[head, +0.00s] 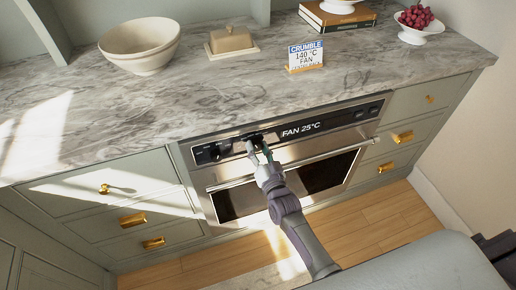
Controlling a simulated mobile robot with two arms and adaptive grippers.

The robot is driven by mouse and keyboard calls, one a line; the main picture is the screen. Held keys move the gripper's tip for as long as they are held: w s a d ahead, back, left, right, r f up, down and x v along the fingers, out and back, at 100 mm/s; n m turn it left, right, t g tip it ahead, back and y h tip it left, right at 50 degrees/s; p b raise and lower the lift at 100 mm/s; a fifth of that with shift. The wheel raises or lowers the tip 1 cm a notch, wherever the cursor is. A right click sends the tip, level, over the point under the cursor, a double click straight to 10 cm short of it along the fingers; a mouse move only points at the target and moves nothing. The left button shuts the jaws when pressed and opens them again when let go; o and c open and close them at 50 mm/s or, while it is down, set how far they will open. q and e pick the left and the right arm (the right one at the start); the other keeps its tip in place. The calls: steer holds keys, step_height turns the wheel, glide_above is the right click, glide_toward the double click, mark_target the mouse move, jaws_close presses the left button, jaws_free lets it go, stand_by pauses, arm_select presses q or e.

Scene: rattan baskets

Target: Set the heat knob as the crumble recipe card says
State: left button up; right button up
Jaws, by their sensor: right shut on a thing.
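The recipe card (306,55) stands on the counter behind the oven and reads "CRUMBLE 140 °C FAN", with a smaller line below that I cannot read. The oven (330,170) is built in under the counter. Its display (301,129) reads "FAN 25°C". My right gripper (257,148) is at the control panel, just left of the display, shut on a dark knob (253,137), which its fingers partly cover. Another dark knob (211,153) sits at the panel's left end. My left gripper is not in view.
A cream bowl (140,45), a butter dish (231,41), stacked books (337,18) and a white bowl of grapes (416,20) stand on the marble counter (210,95). The oven door handle (235,182) runs below the panel, close under my right gripper. Drawers with brass handles flank the oven.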

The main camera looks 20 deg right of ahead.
steer(key=shift+m, duration=0.7)
steer(key=o, duration=1.2)
steer(key=shift+c, duration=0.2)
steer(key=s+f, duration=0.1)
steer(key=s, duration=1.1)
steer(key=shift+d, duration=0.2)
